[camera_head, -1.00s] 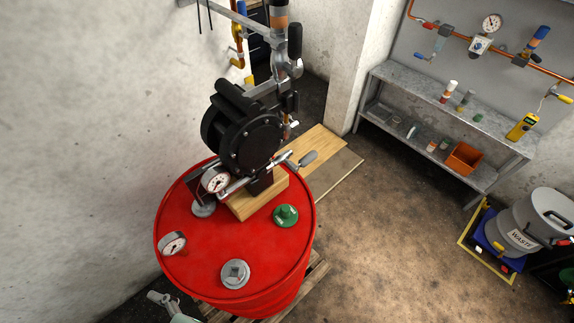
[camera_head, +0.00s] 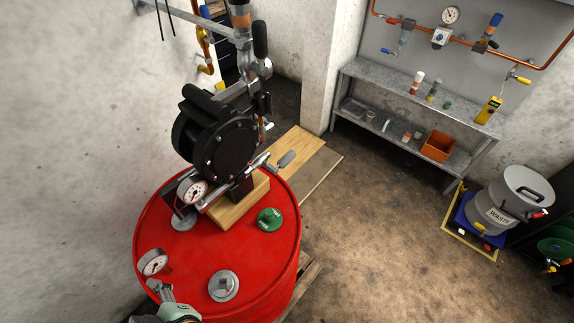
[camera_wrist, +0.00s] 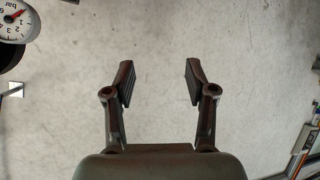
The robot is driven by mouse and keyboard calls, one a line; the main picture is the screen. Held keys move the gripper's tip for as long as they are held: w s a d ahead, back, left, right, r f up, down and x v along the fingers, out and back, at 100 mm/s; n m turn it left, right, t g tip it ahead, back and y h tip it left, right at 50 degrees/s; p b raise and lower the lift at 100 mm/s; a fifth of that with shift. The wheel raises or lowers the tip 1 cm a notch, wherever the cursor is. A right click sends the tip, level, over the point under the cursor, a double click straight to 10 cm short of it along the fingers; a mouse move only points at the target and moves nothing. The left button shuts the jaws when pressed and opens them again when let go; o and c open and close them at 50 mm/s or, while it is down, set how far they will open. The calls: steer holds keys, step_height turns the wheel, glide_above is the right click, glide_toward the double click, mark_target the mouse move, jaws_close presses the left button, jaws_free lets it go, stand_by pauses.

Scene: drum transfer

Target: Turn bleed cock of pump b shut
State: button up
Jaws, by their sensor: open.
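A black round pump (camera_head: 222,148) stands on a wooden block (camera_head: 240,204) on top of a red drum (camera_head: 252,258). A lever with a grey grip (camera_head: 286,159) sticks out to the right of the pump's lower pipe. A black-gripped handle (camera_head: 260,40) is on the pipe above. No label tells which pump is b, and I cannot tell which handle is the bleed cock. In the wrist view my gripper (camera_wrist: 159,65) is open and empty, with pale wall behind it. Part of my arm shows at the lower left of the head view.
A gauge (camera_head: 193,191) sits by the pump and another (camera_head: 153,262) at the drum's left edge. A dial (camera_wrist: 14,22) shows at the wrist view's upper left. A green bung (camera_head: 269,219) and a grey bung (camera_head: 223,285) are on the lid. A shelf (camera_head: 385,85) stands behind clear floor.

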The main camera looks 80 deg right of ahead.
steer(key=w+d+f+n+g+h+b, duration=0.1)
steer(key=w+d+f+g+h+b, duration=0.2)
steer(key=d+f, duration=0.65)
steer(key=n+g+h+b, duration=0.95)
steer(key=g+b, duration=0.25)
steer(key=g, duration=0.5)
glide_toward(280, 165)
steer(key=d+f, duration=0.1)
steer(key=f, duration=0.1)
steer(key=shift+m+h, duration=0.35)
steer(key=x, duration=1.2)
steer(key=shift+s+d, duration=0.15)
steer(key=shift+r, duration=0.1)
jaws_close()
